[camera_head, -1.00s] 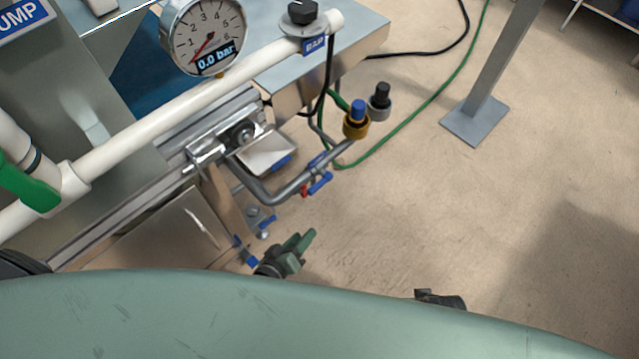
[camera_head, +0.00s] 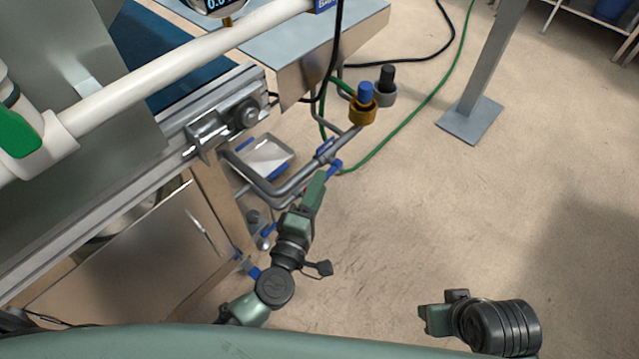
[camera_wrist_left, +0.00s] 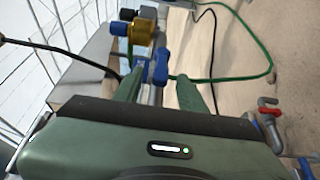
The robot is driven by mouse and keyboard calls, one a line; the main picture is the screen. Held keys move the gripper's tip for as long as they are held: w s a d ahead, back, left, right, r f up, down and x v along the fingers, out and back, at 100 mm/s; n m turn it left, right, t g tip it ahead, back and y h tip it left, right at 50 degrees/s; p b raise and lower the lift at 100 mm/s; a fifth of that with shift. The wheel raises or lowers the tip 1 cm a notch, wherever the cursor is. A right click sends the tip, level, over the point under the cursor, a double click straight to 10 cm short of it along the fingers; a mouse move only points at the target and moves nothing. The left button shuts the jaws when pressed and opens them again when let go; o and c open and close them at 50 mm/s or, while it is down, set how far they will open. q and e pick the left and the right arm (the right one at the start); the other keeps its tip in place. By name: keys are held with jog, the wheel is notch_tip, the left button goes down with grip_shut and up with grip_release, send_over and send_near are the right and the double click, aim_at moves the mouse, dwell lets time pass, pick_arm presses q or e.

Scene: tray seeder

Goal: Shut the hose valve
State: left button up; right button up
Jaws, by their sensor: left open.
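The hose valve is on a grey bent pipe (camera_head: 290,187) below the bench, and its blue lever (camera_head: 335,168) sticks out near the pipe's outer end. My left gripper (camera_head: 318,182) reaches up to this lever, with its green fingers right beside it in the head view. In the left wrist view the blue lever (camera_wrist_left: 161,66) lies between the tips of the two spread fingers; whether they touch it I cannot tell. My right gripper (camera_head: 434,318) is over the floor at the lower right, far from the valve; its jaw gap does not show.
A gold fitting with a blue cap (camera_head: 363,105) and a grey one with a black cap (camera_head: 384,88) stand just beyond the valve. A green hose (camera_head: 420,118) runs along the floor. A steel post (camera_head: 478,95) stands right.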

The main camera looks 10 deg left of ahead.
pick_arm(q)
jog(key=shift+w+d, duration=0.1)
jog(key=shift+w, duration=0.45)
jog(key=shift+c, duration=0.3)
grip_shut()
jog(key=shift+f, duration=0.1)
